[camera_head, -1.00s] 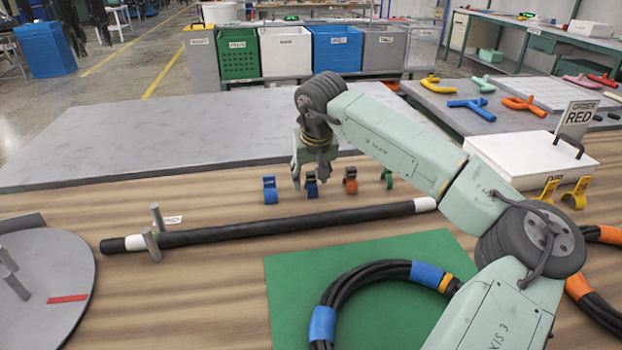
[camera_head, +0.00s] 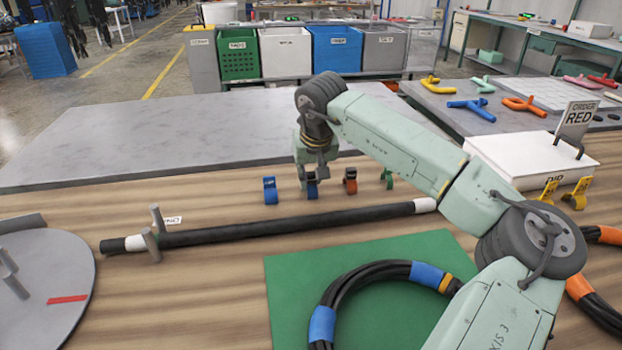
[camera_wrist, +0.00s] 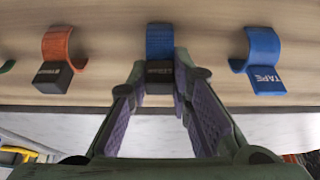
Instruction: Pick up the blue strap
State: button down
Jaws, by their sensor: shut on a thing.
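The blue strap (camera_wrist: 160,40) is a small curved blue band with a black label block, at the top middle of the wrist view. It also shows in the head view (camera_head: 312,190), standing on the wooden table under my gripper (camera_head: 311,178). In the wrist view the two fingers of my gripper (camera_wrist: 160,88) are closed in on both sides of its black block. The strap still stands in line with its neighbours. The fingers partly hide it in the head view.
A blue tape clip (camera_head: 270,190) stands just left of the strap, an orange strap (camera_head: 350,181) just right, and a green one (camera_head: 387,178) beyond. A black hose (camera_head: 290,223) lies in front. A grey mat (camera_head: 180,135) lies behind.

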aim_at(311, 173)
jog(key=shift+r, duration=0.1)
jog(key=shift+r, duration=0.55)
notch_tip(311, 173, up, 2)
jog(key=shift+r+b, duration=0.1)
jog(key=shift+b, duration=0.4)
jog(key=s+d+r+b, duration=0.1)
jog(key=s+b, duration=0.2)
jog(key=s, duration=1.3)
jog(key=shift+d+r, duration=0.25)
jog(key=c, duration=1.9)
grip_release()
jog(key=shift+c, duration=0.2)
grip_shut()
